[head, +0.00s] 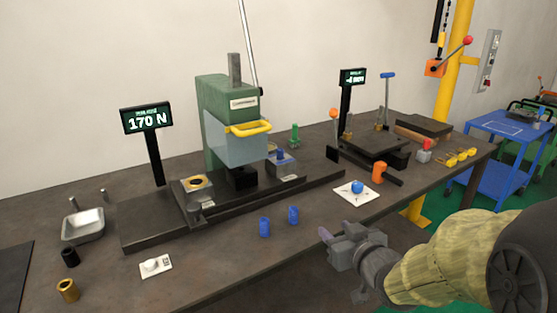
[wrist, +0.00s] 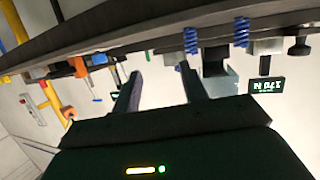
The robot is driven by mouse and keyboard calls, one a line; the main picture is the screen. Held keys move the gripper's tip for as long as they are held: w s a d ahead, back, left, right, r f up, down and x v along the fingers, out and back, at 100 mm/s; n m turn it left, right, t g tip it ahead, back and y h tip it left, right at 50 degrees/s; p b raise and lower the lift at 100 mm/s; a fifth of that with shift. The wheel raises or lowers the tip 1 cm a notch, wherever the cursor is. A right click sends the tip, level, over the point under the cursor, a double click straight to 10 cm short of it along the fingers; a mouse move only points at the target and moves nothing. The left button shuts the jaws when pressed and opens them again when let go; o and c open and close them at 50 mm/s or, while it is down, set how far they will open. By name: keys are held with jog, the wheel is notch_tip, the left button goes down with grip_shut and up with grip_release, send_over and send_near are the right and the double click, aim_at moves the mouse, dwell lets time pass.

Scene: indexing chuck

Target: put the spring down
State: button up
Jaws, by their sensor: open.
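Two blue springs stand upright on the dark bench, in front of the green press: a left spring (head: 264,227) and a right spring (head: 293,215). In the wrist view, which is upside down, two blue coils (wrist: 190,40) (wrist: 241,32) show at the bench edge. My gripper (head: 337,238) is open, to the right of the springs and apart from them, near the bench's front edge. In the wrist view nothing lies between its fingers (wrist: 162,92). I cannot tell which spring the task means.
The press (head: 217,115) stands on a black base with a display reading 170 N (head: 147,118). White cards lie in front, one with a blue knob (head: 357,187) and one with a white piece (head: 155,265). A metal tray (head: 83,226) is at left.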

jog(key=s+d+f+m+g+h, duration=0.2)
jog(key=s+f+g, duration=0.3)
jog(key=s+f, duration=0.1)
jog(key=s+d+f+m+g+h, duration=0.2)
jog(key=s+f+g, duration=0.4)
jog(key=s+f, duration=0.1)
jog(key=shift+s+d+h, duration=0.15)
jog(key=shift+s+h, duration=0.25)
jog(key=shift+s, duration=0.45)
jog(key=shift+f, duration=0.1)
jog(key=shift+c, duration=0.7)
jog(key=shift+d, duration=0.15)
